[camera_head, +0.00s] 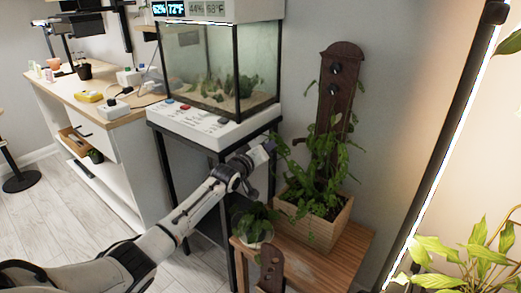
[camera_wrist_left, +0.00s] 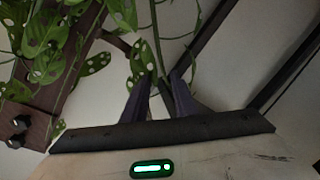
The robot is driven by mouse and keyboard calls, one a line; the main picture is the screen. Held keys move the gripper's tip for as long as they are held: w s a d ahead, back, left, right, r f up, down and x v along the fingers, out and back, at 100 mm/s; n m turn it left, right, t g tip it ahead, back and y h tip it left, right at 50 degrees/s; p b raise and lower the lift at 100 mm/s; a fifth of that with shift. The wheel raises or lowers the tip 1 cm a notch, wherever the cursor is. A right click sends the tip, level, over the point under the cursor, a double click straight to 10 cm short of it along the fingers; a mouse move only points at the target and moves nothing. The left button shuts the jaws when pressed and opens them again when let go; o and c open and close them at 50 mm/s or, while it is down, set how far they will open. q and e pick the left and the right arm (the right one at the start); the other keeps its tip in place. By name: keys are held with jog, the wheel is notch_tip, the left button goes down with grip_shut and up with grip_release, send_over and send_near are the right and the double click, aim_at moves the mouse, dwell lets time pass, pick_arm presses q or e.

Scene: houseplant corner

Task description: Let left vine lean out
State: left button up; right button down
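A leafy vine plant (camera_head: 318,165) grows from a wooden planter box (camera_head: 312,222), in front of a tall dark wooden board (camera_head: 341,88) with dark round knobs. Leaves and thin stems spread out to its left. My left gripper (camera_head: 268,149) reaches in from the left, beside these left leaves. In the left wrist view, a thin green vine stem (camera_wrist_left: 156,38) runs down toward the gap between my left fingertips (camera_wrist_left: 160,78). The fingers stand a little apart, with a gap wider than the stem. Spotted leaves (camera_wrist_left: 45,38) hang close by. My right gripper is out of view.
The planter stands on a wooden bench (camera_head: 348,246) with a small potted plant (camera_head: 254,228) at its left. A glass terrarium (camera_head: 222,70) on a black stand is behind my left arm. A lit post (camera_head: 446,150) and another leafy plant (camera_head: 478,255) stand at right.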

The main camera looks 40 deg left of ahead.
pick_arm(q)
jog(key=s+d+r+p, duration=0.1)
jog(key=s+p, duration=0.1)
jog(key=s, duration=0.5)
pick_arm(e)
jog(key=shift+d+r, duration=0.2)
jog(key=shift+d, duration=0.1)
pick_arm(q)
jog(key=shift+s, duration=0.1)
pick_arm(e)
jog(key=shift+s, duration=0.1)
